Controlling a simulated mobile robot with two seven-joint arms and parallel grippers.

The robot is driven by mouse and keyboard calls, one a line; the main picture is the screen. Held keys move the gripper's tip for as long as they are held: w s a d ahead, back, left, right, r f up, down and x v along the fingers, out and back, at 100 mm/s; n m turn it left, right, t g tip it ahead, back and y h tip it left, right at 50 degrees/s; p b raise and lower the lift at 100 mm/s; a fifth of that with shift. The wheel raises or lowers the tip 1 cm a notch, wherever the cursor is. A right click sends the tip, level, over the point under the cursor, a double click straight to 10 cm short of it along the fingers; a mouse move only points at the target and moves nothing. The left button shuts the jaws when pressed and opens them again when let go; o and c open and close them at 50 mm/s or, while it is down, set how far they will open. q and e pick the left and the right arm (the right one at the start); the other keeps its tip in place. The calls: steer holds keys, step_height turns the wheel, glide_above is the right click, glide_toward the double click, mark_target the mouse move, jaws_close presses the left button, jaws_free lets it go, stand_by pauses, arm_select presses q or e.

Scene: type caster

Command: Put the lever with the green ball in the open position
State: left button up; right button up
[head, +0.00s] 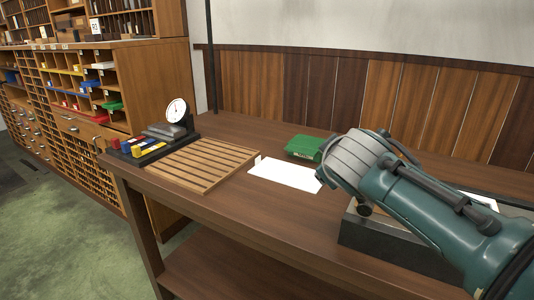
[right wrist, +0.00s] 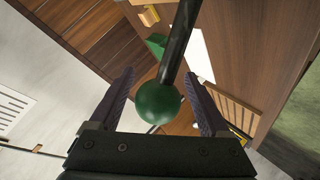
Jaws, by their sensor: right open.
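The lever shows in the right wrist view as a dark rod (right wrist: 180,40) ending in a round green ball (right wrist: 157,102). My right gripper (right wrist: 159,75) is open, with one finger on each side of the ball. A gap shows between the ball and each finger, and I cannot tell any contact. In the head view my right arm reaches in from the right over the bench and hides the lever, the ball and the gripper fingers. A dark block-like machine base (head: 390,243) shows partly beneath that arm. My left gripper is not in view.
The wooden bench (head: 250,222) holds a slatted wooden tray (head: 200,178), a white sheet (head: 285,176), a green object (head: 304,147) and a dial gauge (head: 177,110). A panelled wall stands behind. Shelving (head: 150,80) is at left. The bench front is clear.

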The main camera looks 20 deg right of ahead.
steer(key=p+v, duration=0.2)
steer(key=v, duration=0.8)
steer(key=shift+p, duration=0.35)
